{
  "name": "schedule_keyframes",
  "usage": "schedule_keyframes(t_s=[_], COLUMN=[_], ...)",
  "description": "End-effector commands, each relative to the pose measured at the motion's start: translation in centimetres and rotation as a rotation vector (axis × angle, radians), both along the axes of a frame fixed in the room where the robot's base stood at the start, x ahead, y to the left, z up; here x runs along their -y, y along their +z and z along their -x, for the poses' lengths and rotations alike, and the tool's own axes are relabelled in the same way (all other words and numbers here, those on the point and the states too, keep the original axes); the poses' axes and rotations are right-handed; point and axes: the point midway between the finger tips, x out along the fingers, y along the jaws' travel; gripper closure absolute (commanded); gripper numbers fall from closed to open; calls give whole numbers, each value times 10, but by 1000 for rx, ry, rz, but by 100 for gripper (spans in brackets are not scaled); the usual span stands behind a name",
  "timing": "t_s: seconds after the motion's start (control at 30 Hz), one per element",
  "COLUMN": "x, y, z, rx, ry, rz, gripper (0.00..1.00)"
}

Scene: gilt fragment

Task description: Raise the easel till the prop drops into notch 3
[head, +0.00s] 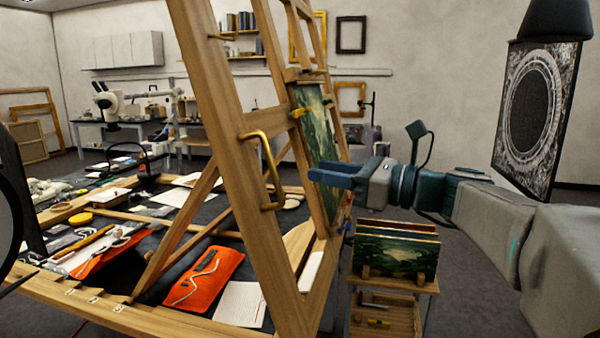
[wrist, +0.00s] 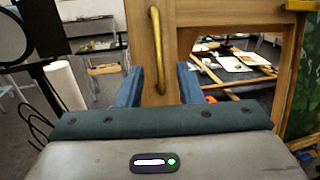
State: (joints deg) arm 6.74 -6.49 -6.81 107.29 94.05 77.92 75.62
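The wooden easel (head: 222,120) leans across the head view and carries a green landscape painting (head: 318,135). A brass handle (head: 268,170) is fixed to its side post; it also shows upright in the wrist view (wrist: 158,50). A slanted wooden prop (head: 190,225) runs down to the front rail (head: 150,318), where small pale tags (head: 93,299) sit beside the notches. The tag numbers are too small to read, and I cannot tell which notch the prop's foot is in. My gripper (head: 320,174), blue-fingered, is open and empty (wrist: 159,80), short of the handle, which lines up between its fingers.
A small wooden stand (head: 385,290) with paintings (head: 395,255) stands below my arm. The bench under the easel holds an orange cloth (head: 203,278), a paper sheet (head: 240,303) and tools. A dark ornate panel (head: 537,115) hangs at the right. A black stand shows at left (wrist: 70,85).

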Motion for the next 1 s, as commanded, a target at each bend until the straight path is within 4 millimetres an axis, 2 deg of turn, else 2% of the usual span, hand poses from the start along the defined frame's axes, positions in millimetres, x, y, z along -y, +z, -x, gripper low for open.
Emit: schedule_keyframes(t_s=[0.1,0.3,0.73,0.87,1.0], x=[20,37,37,26,11], y=[-2,-2,-6,-36,-97], z=[9,18,21,31,55], rx=[0,0,3,32,116], ry=[-3,1,3,14,73], rz=[0,1,22,159,455], gripper=[67,67,67,67,67])
